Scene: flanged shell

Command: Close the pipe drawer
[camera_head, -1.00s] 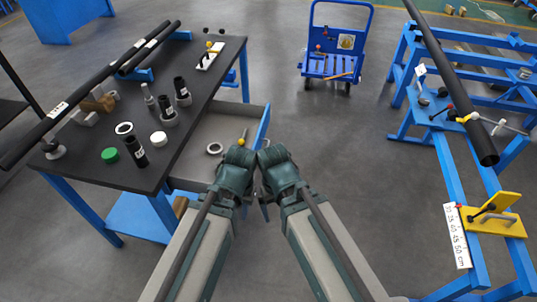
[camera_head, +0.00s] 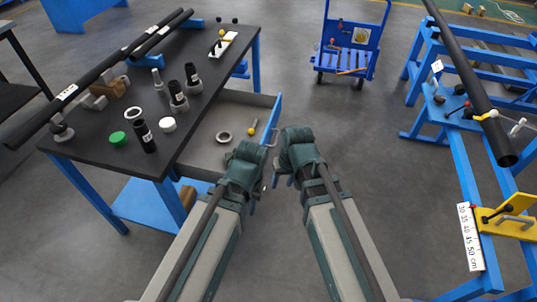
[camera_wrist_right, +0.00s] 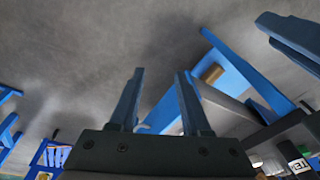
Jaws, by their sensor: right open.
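The drawer (camera_head: 205,140) is pulled out from under the dark table, with a blue front panel (camera_head: 273,116) and a small handle on its outer side. A grey ring and a yellow-handled tool lie inside. My right gripper (camera_head: 283,181) is just outside the front panel, to its right and nearer to me. Its two fingers (camera_wrist_right: 160,73) stand apart and empty in the right wrist view, where the blue panel (camera_wrist_right: 236,66) shows beyond them to the right. My left gripper (camera_head: 257,197) is close to the drawer's near corner; its jaws are too small and shaded to read.
The black tabletop (camera_head: 105,150) holds long black pipes, fittings, a green cap (camera_head: 118,139) and a white cap. A blue cart (camera_head: 348,50) stands at the back. A blue pipe stand (camera_head: 465,170) is at the right. The floor between drawer and stand is clear.

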